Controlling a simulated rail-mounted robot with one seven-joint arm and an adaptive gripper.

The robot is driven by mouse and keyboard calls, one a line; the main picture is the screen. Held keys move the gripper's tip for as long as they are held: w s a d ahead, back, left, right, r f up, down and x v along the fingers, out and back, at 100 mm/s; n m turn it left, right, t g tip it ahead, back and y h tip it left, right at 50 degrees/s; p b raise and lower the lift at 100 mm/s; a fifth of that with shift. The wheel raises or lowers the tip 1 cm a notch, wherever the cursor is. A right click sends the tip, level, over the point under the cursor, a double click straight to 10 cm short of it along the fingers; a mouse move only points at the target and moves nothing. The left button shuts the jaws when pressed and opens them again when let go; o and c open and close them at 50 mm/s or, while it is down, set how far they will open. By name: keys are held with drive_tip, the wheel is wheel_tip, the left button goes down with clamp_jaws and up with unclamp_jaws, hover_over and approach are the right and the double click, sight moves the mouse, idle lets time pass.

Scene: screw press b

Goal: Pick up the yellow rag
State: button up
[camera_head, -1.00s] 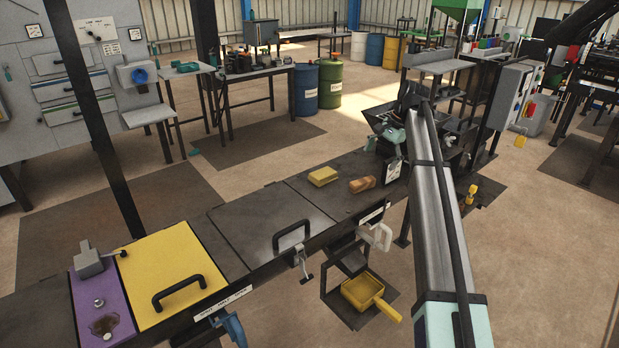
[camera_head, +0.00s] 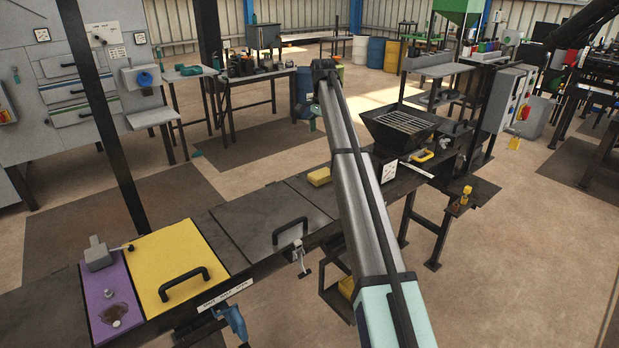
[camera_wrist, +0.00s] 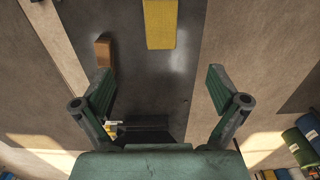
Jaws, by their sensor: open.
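A yellow block-like piece, which I take for the yellow rag (camera_head: 319,177), lies on the dark bench top (camera_head: 270,200) left of my arm. In the wrist view the yellow rag (camera_wrist: 160,24) is at the top middle, cut off by the picture's edge. My gripper (camera_wrist: 158,82) is open and empty, with its two green fingers wide apart. The rag lies beyond the fingertips, roughly in line with the gap between them. My gripper is above the bench and not touching the rag. In the head view my arm hides most of the gripper.
A brown wooden block-like item (camera_wrist: 105,52) lies left of the rag in the wrist view. A grated hopper (camera_head: 402,127) stands at the bench's right end. A black handle (camera_head: 290,229) rises from the bench nearer the front.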

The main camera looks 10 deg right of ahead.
drive_tip(key=p, duration=0.2)
hover_over(321, 173)
drive_tip(key=f, duration=1)
drive_tip(key=shift+s+d+f, duration=0.1)
drive_tip(key=shift+s+f, duration=0.15)
drive_tip(key=shift+f, duration=0.15)
drive_tip(key=shift+w+f+p, duration=0.15)
drive_tip(key=shift+f+p, duration=1)
drive_tip(key=shift+f, duration=1.55)
drive_tip(key=c, duration=1.2)
